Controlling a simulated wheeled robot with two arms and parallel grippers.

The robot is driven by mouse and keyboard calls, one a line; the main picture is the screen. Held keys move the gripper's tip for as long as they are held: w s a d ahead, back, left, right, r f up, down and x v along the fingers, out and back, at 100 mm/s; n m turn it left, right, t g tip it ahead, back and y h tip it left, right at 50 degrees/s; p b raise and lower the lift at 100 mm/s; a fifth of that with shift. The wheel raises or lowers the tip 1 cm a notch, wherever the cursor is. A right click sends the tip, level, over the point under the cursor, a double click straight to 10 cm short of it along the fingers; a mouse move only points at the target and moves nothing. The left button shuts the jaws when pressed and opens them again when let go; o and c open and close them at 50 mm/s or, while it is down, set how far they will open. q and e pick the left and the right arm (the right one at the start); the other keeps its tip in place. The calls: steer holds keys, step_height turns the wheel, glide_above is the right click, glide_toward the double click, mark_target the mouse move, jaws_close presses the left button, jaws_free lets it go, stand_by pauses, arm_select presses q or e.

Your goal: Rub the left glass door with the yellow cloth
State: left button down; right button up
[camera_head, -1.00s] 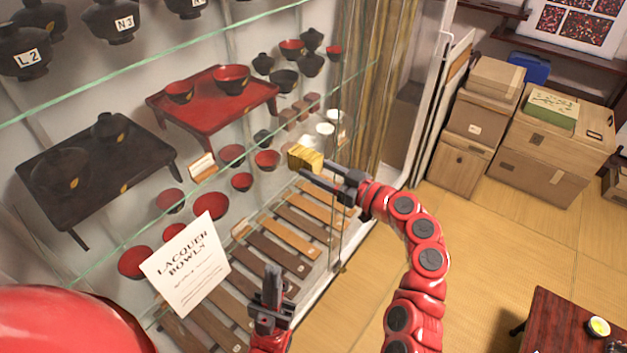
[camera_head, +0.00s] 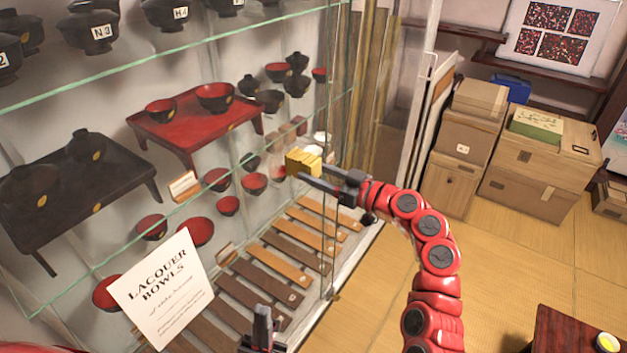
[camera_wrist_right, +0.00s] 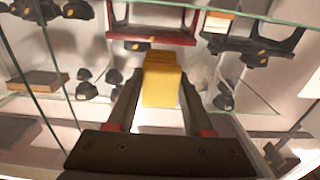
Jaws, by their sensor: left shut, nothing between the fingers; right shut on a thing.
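The yellow cloth (camera_head: 303,162) is a folded block held between the fingertips of my right gripper (camera_head: 318,172), which is shut on it. The cloth also shows in the right wrist view (camera_wrist_right: 162,82), between the fingers. In the head view it is in front of the glass case, near the pane's right part; I cannot tell whether it touches the glass. The glass door (camera_head: 225,262) is clear, with lacquer bowls visible behind it. My left gripper (camera_head: 262,325) is low in the head view, shut and empty, near the case's lower front.
A paper sign reading "LACQUER BOWLS" (camera_head: 163,292) is at the glass. A red stand (camera_head: 195,125) and a black stand (camera_head: 75,200) hold bowls inside. Boxes (camera_head: 535,160) stand at the back right. A low red table (camera_head: 565,335) is at the lower right. Tatami floor (camera_head: 500,270) between is open.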

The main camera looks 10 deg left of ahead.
steer(key=b, duration=0.1)
steer(key=w+b, duration=0.1)
steer(key=shift+w+d+f+b, duration=0.2)
steer(key=shift+f+b, duration=0.1)
steer(key=shift+f, duration=0.05)
steer(key=shift+w+d+r+b, duration=0.15)
steer(key=shift+w+b, duration=0.2)
steer(key=shift+b, duration=0.3)
steer(key=shift+w+d+r+b, duration=0.15)
steer(key=shift+w+b, duration=0.2)
steer(key=shift+b, duration=0.25)
